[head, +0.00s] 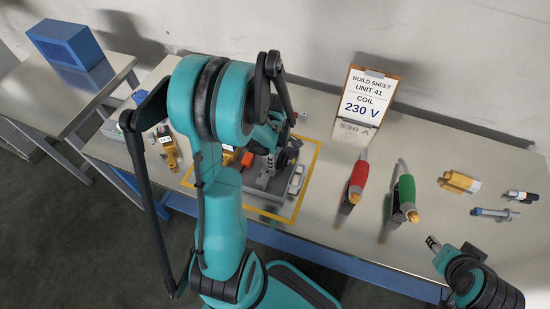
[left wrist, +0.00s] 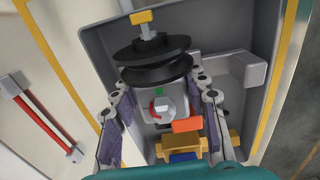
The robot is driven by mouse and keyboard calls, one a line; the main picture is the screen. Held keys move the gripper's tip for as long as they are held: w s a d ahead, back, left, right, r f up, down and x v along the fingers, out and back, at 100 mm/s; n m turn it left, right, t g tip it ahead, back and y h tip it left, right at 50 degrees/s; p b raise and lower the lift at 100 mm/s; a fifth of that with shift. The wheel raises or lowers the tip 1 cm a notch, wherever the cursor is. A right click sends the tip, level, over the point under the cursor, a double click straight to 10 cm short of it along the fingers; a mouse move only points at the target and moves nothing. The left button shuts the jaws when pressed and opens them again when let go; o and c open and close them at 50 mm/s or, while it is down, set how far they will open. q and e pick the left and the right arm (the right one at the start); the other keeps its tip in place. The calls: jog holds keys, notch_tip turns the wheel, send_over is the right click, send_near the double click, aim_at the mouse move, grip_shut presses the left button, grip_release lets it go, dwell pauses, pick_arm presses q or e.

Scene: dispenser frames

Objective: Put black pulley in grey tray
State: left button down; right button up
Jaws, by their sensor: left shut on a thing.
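The black pulley (left wrist: 152,62), with two dark discs, shows in the left wrist view between the fingertips of my left gripper (left wrist: 160,88). The gripper is shut on it, over the inside of the grey tray (left wrist: 92,50). In the head view, my left gripper (head: 273,165) is low over the grey tray (head: 288,209), and my arm hides part of the tray. The gap between pulley and tray floor cannot be judged.
The tray also holds a grey part with a red mark (left wrist: 160,108), an orange block (left wrist: 187,124) and a yellow part (left wrist: 222,143). A yellow outline surrounds the tray. A sign (head: 364,98) stands behind.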

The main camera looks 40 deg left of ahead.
pick_arm(q)
jog(key=shift+f, duration=0.15)
jog(key=c, duration=0.8)
grip_release()
